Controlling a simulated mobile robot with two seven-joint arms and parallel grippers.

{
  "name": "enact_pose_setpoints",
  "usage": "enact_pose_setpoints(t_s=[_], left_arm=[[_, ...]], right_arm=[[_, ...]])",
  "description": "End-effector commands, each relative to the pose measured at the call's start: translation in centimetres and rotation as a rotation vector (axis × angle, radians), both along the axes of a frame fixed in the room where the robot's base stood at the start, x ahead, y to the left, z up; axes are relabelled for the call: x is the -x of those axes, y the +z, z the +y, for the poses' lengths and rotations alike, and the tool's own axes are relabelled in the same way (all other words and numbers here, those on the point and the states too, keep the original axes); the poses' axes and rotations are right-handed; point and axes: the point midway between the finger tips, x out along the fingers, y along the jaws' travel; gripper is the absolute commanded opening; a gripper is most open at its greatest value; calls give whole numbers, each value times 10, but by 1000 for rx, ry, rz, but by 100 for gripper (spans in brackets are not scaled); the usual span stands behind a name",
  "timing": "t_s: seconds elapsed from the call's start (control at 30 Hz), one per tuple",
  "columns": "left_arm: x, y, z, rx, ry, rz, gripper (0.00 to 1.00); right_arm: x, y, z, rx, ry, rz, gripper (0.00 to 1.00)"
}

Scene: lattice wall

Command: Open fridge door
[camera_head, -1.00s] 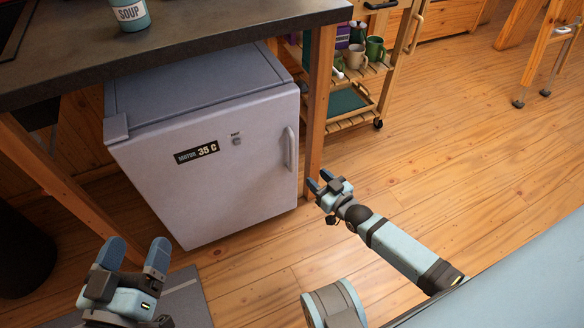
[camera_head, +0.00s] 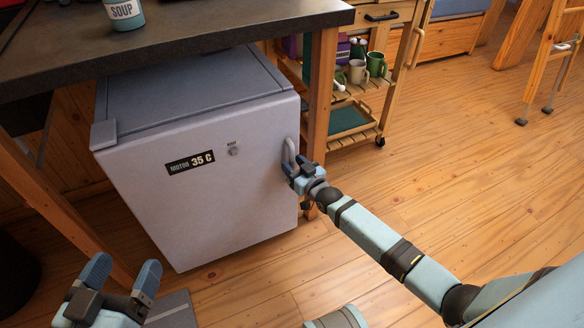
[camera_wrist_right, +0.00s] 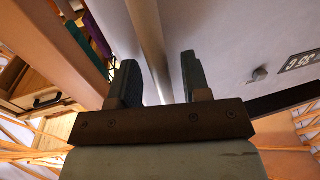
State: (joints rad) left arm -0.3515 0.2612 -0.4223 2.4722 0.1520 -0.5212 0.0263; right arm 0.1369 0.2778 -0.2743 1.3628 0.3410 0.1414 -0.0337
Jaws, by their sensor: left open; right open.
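The grey fridge (camera_head: 215,190) stands under the counter with its door shut. Its vertical handle (camera_head: 290,153) is at the door's right edge. My right gripper (camera_head: 293,168) is open at the lower part of the handle. In the right wrist view the handle (camera_wrist_right: 150,45) runs up between the two open fingers of the right gripper (camera_wrist_right: 160,85); I cannot tell whether a finger touches it. The fridge door (camera_wrist_right: 235,40) fills the upper right there. My left gripper (camera_head: 118,280) is open and empty at the lower left, in front of the fridge and apart from it.
The dark counter (camera_head: 200,50) overhangs the fridge, with a soup can (camera_head: 125,12) on it. A wooden table leg (camera_head: 319,100) stands close to the handle's right. A wooden cart (camera_head: 365,92) with mugs is behind it. The wooden floor (camera_head: 450,170) to the right is clear.

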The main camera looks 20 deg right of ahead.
Motion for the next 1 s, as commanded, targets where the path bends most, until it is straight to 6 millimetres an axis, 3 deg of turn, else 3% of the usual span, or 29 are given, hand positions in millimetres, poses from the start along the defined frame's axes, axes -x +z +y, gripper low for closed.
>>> enact_pose_setpoints(t_s=[0.4,0.43,0.6,1.0], left_arm=[[-3,2,1,-14,1,-32,79],[-3,3,1,-14,1,-32,79],[-3,3,1,-14,1,-32,79],[-2,5,1,-8,-1,-24,79]], right_arm=[[-11,0,2,-1,0,1,44],[-11,0,2,-1,0,1,41],[-10,0,2,-1,0,1,2],[-7,1,2,-1,-5,1,0]])
